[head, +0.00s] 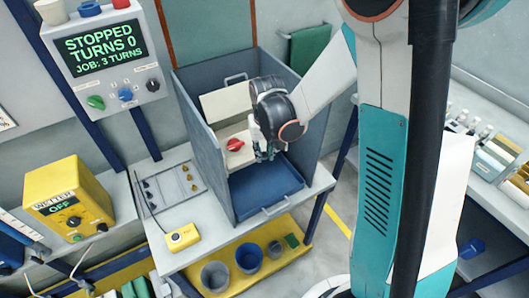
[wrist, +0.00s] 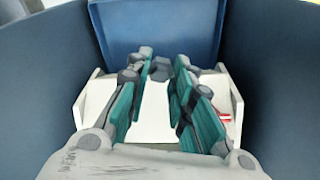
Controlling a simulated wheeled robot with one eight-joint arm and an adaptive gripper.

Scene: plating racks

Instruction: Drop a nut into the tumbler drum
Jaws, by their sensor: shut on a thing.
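My gripper (head: 266,152) is inside the tall grey open-topped cabinet (head: 207,165), beside a cream-white box (head: 228,104) with a red knob (head: 235,145). In the wrist view, its teal-padded fingers (wrist: 160,75) are shut on a dark grey hex nut (wrist: 160,68) near their tips. The nut is held over a white surface (wrist: 152,122). No round drum can be made out clearly; the arm and gripper cover part of the cabinet's inside.
Grey walls stand close on both sides of my gripper. A blue tray (head: 262,190) lies at the cabinet's bottom. A panel (head: 103,60) reads stopped, turns 0, job 3 turns. A small parts board (head: 172,188) and yellow pendant (head: 183,237) lie on the bench.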

